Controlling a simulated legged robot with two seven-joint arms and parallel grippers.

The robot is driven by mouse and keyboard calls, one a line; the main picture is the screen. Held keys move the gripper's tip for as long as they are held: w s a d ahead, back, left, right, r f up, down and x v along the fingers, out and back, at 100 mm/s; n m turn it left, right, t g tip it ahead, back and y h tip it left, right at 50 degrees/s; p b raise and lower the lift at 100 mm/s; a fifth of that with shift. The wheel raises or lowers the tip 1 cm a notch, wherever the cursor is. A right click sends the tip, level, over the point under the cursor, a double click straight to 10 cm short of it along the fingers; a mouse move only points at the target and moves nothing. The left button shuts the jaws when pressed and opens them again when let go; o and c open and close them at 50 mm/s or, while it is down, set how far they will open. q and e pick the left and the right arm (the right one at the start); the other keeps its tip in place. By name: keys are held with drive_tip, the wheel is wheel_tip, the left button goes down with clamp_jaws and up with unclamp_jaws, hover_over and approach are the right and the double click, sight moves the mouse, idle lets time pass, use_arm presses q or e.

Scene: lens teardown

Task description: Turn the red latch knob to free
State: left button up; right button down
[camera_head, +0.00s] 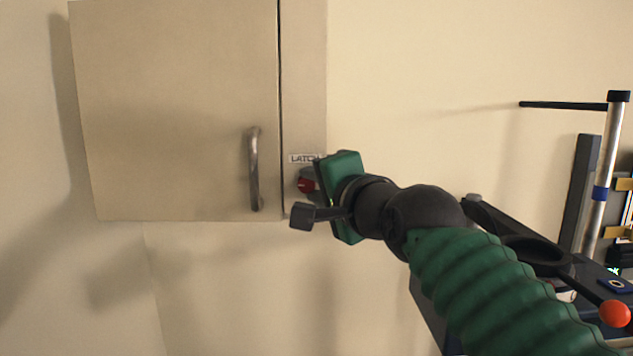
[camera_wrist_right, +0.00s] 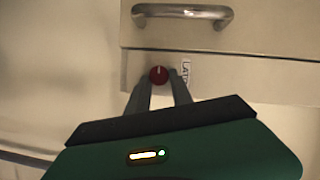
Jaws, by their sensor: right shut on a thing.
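The red latch knob (camera_head: 306,185) is on the narrow panel to the right of the cabinet door, just below the LATCH label (camera_head: 303,158). My right gripper (camera_head: 313,180) is at the knob from the right and partly hides it in the head view. In the right wrist view, the two dark fingers of the gripper (camera_wrist_right: 160,88) are shut on the round red knob (camera_wrist_right: 158,75), one on each side. A pale mark on the knob points up that picture, toward the door. My left gripper is in neither view.
The cabinet door (camera_head: 170,110) is closed, with a metal bar handle (camera_head: 254,170) left of the knob. The handle also shows in the wrist view (camera_wrist_right: 183,14). A stand with a metal post (camera_head: 605,160) and an orange-red ball (camera_head: 614,313) are at the right.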

drive_tip(key=shift+a+f, duration=0.15)
drive_tip(key=shift+f, duration=0.25)
drive_tip(key=c, duration=1.3)
unclamp_jaws()
drive_tip(key=shift+o, duration=0.9)
drive_tip(key=shift+r, duration=0.1)
drive_tip(key=shift+a+r, duration=0.1)
drive_tip(key=b+v, duration=0.7)
drive_tip(key=v, duration=0.9)
drive_tip(key=shift+s+d, duration=0.2)
drive_tip(key=shift+s, duration=0.05)
